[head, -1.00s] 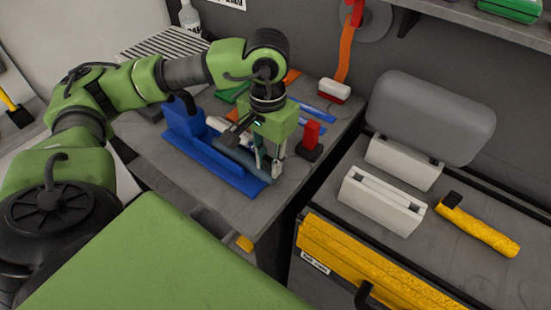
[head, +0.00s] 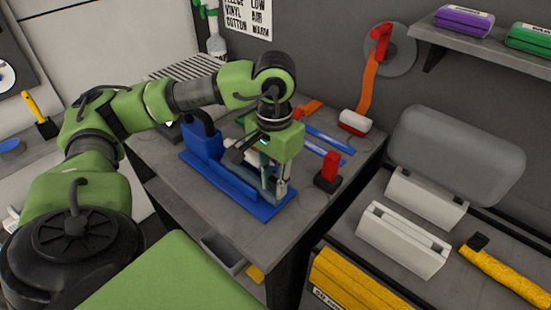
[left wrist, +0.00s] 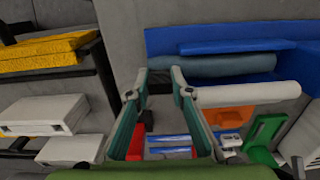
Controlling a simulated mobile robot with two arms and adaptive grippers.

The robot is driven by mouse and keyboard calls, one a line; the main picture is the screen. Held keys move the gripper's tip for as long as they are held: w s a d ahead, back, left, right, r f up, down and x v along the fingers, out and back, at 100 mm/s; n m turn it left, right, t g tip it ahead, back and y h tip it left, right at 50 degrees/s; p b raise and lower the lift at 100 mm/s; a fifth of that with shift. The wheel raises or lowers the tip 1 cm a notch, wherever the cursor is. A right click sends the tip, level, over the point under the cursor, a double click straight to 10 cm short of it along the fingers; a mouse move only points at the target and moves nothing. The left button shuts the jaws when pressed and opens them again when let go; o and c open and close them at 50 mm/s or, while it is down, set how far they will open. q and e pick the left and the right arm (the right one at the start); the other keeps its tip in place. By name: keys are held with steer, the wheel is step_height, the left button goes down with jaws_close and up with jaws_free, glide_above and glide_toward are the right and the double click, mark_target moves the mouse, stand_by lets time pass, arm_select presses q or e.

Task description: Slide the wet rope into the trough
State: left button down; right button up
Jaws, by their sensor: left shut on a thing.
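The wet rope appears to be the grey-blue roll (head: 236,183) lying along the blue trough stand (head: 205,170). In the left wrist view the roll (left wrist: 225,66) lies lengthwise against the stand's blue wall (left wrist: 200,38). My left gripper (head: 274,190) points down over the right end of the stand. In the left wrist view its teal fingers (left wrist: 160,76) are at the roll's left end and shut on it, with a gap between them. The exact contact is partly hidden. My right gripper is not in view.
A white roll (left wrist: 250,93) lies beside the rope. A red-and-black tool (head: 329,172) stands close right of my gripper. Blue-and-white strips (head: 330,140) lie behind it. White holders (head: 402,240) and a yellow roll (head: 505,272) sit on the right-hand bench.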

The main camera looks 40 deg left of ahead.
arm_select(q)
steer(key=c, duration=1.7)
jaws_free()
step_height(320, 180, up, 12)
